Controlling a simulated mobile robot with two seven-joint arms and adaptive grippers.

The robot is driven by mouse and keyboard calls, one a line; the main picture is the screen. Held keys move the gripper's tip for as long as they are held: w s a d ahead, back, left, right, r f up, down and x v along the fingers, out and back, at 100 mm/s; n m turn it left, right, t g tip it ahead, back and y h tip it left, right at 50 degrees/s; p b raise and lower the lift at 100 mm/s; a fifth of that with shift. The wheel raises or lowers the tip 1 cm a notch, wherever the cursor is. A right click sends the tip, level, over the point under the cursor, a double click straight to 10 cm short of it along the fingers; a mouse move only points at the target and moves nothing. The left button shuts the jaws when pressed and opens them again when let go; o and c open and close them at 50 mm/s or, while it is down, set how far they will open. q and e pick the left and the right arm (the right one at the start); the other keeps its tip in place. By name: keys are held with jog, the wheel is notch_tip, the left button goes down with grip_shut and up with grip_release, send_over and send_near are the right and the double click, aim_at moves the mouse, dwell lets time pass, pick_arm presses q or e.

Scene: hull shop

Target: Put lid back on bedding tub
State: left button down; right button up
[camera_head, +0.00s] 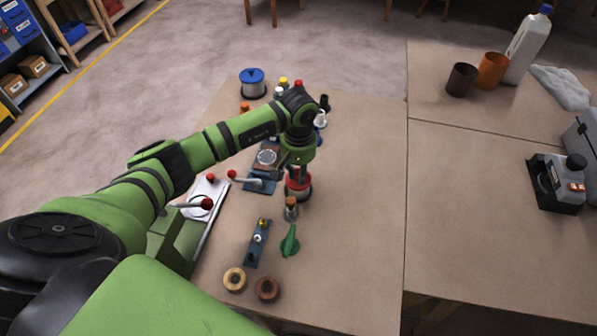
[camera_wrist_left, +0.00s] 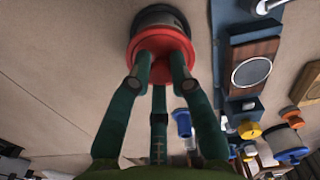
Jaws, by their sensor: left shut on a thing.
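My left gripper (camera_head: 300,172) points down over the bench, and its fingers are shut on a round red lid (camera_wrist_left: 163,42). The lid also shows in the head view (camera_head: 296,184), partly hidden by the fingers. A tub (camera_wrist_left: 158,15) with a dark, greyish body is right behind the lid in the left wrist view, lined up with it. The lid is at the tub's mouth; I cannot tell whether it is fully seated or just above. My right gripper is not in view.
A cork-topped jar (camera_head: 291,208) and a green handle (camera_head: 289,241) stand close in front. A blue fixture with a round dial (camera_head: 267,158) is just left. A blue-lidded tub (camera_head: 252,83) is at the back. The bench right of the gripper (camera_head: 365,180) is clear.

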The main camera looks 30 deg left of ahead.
pick_arm(q)
jog(key=shift+f+b, duration=0.15)
jog(key=shift+b, duration=1)
dwell(1.7)
dwell(0.3)
jog(key=c, duration=0.6)
grip_release()
jog(key=shift+r+p, duration=1.75)
jog(key=shift+r, duration=1.8)
grip_shut()
jog(key=shift+f, duration=0.2)
